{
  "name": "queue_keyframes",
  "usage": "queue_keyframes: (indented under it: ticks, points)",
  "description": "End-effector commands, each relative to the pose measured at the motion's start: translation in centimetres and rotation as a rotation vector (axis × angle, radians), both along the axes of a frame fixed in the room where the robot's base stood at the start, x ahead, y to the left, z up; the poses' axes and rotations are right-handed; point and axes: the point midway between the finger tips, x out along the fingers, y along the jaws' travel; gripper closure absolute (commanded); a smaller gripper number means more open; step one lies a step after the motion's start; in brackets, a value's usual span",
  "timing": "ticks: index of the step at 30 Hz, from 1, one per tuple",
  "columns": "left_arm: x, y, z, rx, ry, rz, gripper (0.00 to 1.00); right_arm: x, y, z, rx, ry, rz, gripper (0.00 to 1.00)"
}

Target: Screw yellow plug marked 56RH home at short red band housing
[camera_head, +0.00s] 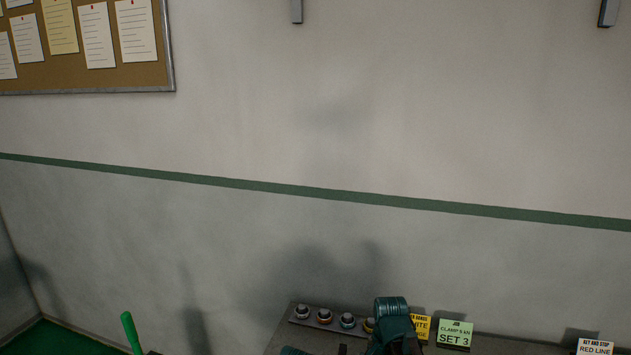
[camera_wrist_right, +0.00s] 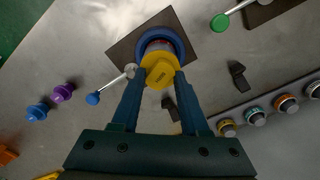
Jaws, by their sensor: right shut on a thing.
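In the right wrist view, my right gripper (camera_wrist_right: 160,78) is shut on a yellow plug (camera_wrist_right: 158,66), one finger on each side. A dark mark shows on the plug's face but cannot be read. The plug is in line with a housing (camera_wrist_right: 157,45) that shows a narrow reddish band and sits in a blue ring-shaped vise (camera_wrist_right: 176,38). The plug covers the housing's mouth, so how deep it sits cannot be told. In the head view only a teal part of my arm shows at the bottom; the left gripper is not seen.
A blue-knobbed lever (camera_wrist_right: 93,98) juts out beside the vise. Purple (camera_wrist_right: 63,92) and blue (camera_wrist_right: 38,111) plugs stand at left. A rack of banded pieces (camera_wrist_right: 255,114) and a green-knobbed lever (camera_wrist_right: 220,22) are at right. Signs (camera_head: 455,334) stand along the bench's back.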

Motion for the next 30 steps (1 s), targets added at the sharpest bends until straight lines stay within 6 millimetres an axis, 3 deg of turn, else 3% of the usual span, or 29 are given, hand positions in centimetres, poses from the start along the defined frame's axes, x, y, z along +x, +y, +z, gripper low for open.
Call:
queue_keyframes:
  ticks: [16, 30]
  points:
    - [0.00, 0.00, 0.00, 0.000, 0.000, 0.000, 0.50, 0.04, 0.02, 0.00, 0.001, -0.001, -0.021, 1.00]
    - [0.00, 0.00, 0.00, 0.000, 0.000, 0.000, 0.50, 0.04, 0.00, 0.00, 0.000, -0.001, -0.612, 1.00]
